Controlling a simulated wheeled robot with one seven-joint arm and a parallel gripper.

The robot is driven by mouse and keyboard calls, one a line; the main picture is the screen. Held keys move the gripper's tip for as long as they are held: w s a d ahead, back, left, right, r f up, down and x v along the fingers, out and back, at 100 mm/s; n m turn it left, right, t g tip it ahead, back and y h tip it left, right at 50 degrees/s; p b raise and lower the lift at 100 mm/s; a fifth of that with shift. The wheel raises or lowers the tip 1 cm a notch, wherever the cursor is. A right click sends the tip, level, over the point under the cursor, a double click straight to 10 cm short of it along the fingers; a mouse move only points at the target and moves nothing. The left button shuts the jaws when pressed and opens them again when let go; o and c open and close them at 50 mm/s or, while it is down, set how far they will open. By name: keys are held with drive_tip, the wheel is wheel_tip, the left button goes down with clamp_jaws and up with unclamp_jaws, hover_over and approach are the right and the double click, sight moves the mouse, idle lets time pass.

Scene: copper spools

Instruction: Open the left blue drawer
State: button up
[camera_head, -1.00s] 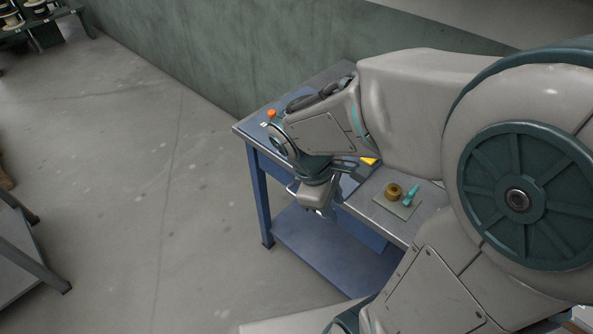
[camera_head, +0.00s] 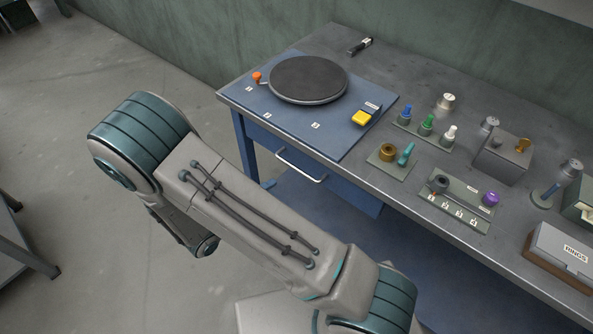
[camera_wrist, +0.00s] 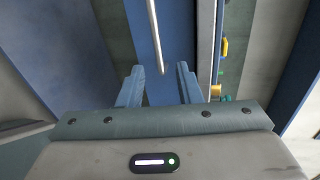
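The blue drawer (camera_head: 333,186) is under the left part of the workbench, with a pale bar handle (camera_head: 301,166) across its front. Its front looks flush with the bench, so it appears shut. In the wrist view the handle (camera_wrist: 155,38) runs down from the top edge, in front of a blue panel. My gripper (camera_wrist: 160,69) is open, its two blue-grey fingers on either side of the handle's lower end. I cannot tell whether the handle is between the fingers in depth or beyond them. In the head view my gripper is hidden behind my arm.
The workbench (camera_head: 403,98) carries a blue mat (camera_head: 290,119) with a dark round turntable (camera_head: 308,78). Small trays with coloured parts and a box labelled RINGS (camera_head: 565,250) stand to the right. The floor left of the bench is clear; a grey table edge shows at the far left.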

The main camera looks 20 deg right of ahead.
sight(297, 167)
drive_tip(key=shift+n+t, duration=0.3)
drive_tip(key=shift+n, duration=0.2)
drive_tip(key=x, duration=0.9)
drive_tip(key=f+x, duration=0.1)
drive_tip(key=x, duration=0.3)
drive_tip(key=shift+w+p, duration=0.3)
drive_tip(key=shift+w, duration=0.05)
clamp_jaws()
